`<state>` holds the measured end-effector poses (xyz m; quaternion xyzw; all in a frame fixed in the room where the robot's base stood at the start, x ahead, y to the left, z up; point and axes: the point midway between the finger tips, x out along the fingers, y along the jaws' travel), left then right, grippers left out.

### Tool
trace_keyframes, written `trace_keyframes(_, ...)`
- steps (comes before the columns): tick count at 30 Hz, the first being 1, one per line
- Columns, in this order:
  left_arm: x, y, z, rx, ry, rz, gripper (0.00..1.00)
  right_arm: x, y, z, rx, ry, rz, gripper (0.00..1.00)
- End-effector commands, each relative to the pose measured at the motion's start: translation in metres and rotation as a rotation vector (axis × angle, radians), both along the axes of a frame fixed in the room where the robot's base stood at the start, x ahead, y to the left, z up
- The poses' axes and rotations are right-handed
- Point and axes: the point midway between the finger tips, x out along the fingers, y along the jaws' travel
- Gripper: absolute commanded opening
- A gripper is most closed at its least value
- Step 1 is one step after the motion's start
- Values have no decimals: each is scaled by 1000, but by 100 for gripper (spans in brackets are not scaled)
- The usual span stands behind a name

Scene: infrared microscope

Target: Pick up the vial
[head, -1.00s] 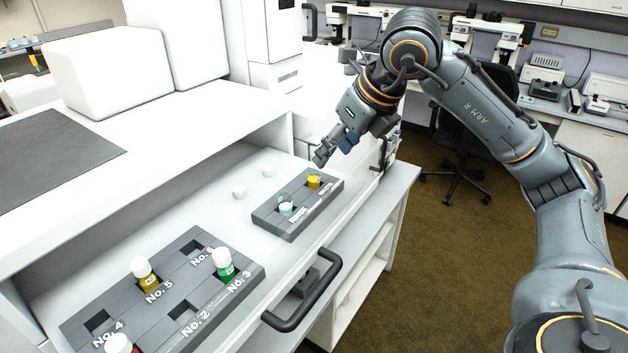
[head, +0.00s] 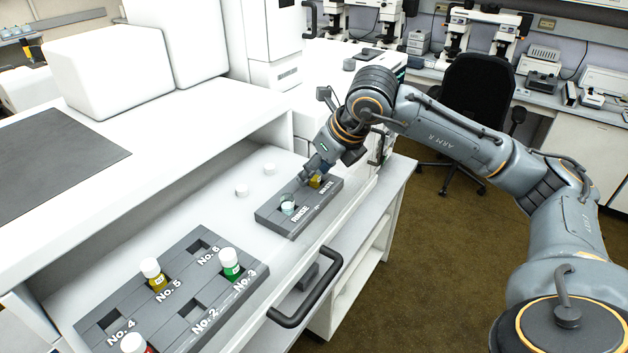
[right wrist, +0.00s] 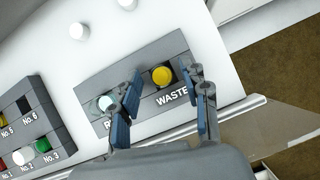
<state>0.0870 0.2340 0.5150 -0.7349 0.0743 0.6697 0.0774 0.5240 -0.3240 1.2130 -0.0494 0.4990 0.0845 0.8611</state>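A small grey rack (head: 268,219) has slots marked RINSE and WASTE. A yellow-topped vial (right wrist: 161,75) stands in the WASTE slot, partly covered by my gripper in the head view (head: 315,183). A glassy, pale blue vial (right wrist: 105,103) stands in the RINSE slot. My right gripper (right wrist: 165,79) is open and empty above the WASTE slot. Its blue-padded fingers show on either side of the yellow vial, without visible grip. White-capped vials stand in a larger numbered rack (head: 186,273): yellow (head: 154,274) at No. 5, green (head: 231,264) at No. 3, and a red one (head: 134,344). My left gripper is out of view.
Both racks sit in an open white drawer with a dark handle (head: 306,297). Two loose white caps (head: 242,190) lie behind the small rack. White instrument housing (head: 268,75) rises behind. Open floor (head: 430,270) lies to the right.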

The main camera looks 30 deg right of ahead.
Motion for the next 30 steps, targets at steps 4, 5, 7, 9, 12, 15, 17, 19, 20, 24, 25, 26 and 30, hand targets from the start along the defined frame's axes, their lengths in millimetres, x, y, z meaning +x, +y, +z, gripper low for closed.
trace_keyframes(4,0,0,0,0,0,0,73,0,0,0,0,0,0,10)
trace_keyframes(5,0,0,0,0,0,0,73,0,0,0,0,0,0,4)
trace_keyframes(7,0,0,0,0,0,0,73,0,0,0,0,0,0,4)
trace_keyframes(9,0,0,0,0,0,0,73,0,0,0,0,0,0,4)
trace_keyframes(12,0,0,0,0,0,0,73,0,0,0,0,0,0,4)
trace_keyframes(15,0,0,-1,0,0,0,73,0,0,1,0,0,0,4)
trace_keyframes(17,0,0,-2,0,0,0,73,0,0,2,0,-1,0,4)
trace_keyframes(19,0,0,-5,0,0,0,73,1,1,6,1,-3,0,4)
trace_keyframes(20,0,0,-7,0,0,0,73,1,1,8,1,-3,0,4)
trace_keyframes(24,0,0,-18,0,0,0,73,1,1,24,2,-7,1,4)
trace_keyframes(25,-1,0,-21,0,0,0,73,1,1,28,3,-8,2,4)
trace_keyframes(26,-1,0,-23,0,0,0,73,-2,2,35,2,-9,4,4)
trace_keyframes(30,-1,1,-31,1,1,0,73,-24,11,63,1,-11,4,4)
